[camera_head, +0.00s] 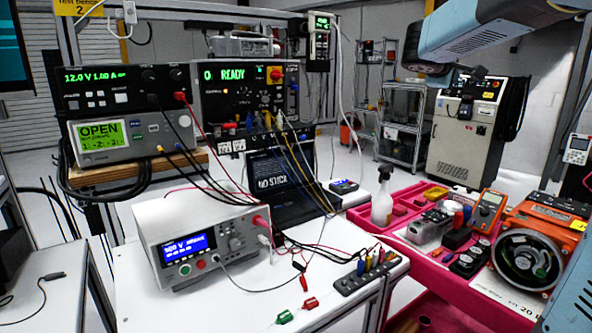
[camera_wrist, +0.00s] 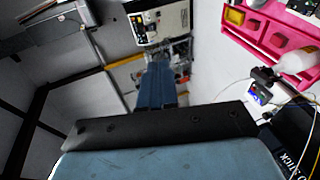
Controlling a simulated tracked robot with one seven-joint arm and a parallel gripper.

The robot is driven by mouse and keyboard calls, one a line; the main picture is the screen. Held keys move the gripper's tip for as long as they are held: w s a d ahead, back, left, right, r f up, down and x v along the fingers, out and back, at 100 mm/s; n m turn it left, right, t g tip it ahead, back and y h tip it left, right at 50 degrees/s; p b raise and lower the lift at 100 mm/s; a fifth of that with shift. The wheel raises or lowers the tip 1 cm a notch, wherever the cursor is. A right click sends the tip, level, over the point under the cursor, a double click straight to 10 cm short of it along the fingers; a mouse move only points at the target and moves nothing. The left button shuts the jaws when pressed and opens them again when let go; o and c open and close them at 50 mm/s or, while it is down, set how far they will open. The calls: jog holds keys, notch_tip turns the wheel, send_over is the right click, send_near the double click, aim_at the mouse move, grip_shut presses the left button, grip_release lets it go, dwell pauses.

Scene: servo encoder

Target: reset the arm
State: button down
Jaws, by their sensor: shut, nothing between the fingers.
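My gripper (camera_wrist: 157,72) shows in the wrist view as two blue fingers close together, beyond a dark crossbar with screws. It is shut and empty, and no object touches it. In the head view, a blue section of my arm (camera_head: 490,32) hangs at the upper right, high above the benches. Another blue part of my arm shows at the lower right edge. The fingers cannot be made out in the head view.
A white bench meter (camera_head: 205,245) and leads stand on the white bench. A red tray (camera_head: 412,222) holds a spray bottle (camera_head: 383,195), beside an orange-framed motor unit (camera_head: 535,250). A laptop (camera_head: 285,185) sits behind. A grey test cabinet (camera_head: 477,135) stands on open floor.

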jog(key=s+a+f+m+g+y, duration=0.1)
jog(key=s+a+f, duration=0.4)
jog(key=s, duration=0.6)
jog(key=s+a+f+m+g+y, duration=0.2)
jog(key=s+a+f+m+y, duration=0.2)
jog(key=s+f, duration=0.6)
jog(key=s+a+f+m+g+y, duration=0.2)
jog(key=s+a+f+y, duration=0.3)
jog(key=s, duration=0.6)
notch_tip(320, 180, down, 3)
jog(key=shift+s+a+r+m+y, duration=0.15)
jog(key=shift+s+a+m+y, duration=0.2)
jog(key=shift+a+m, duration=0.35)
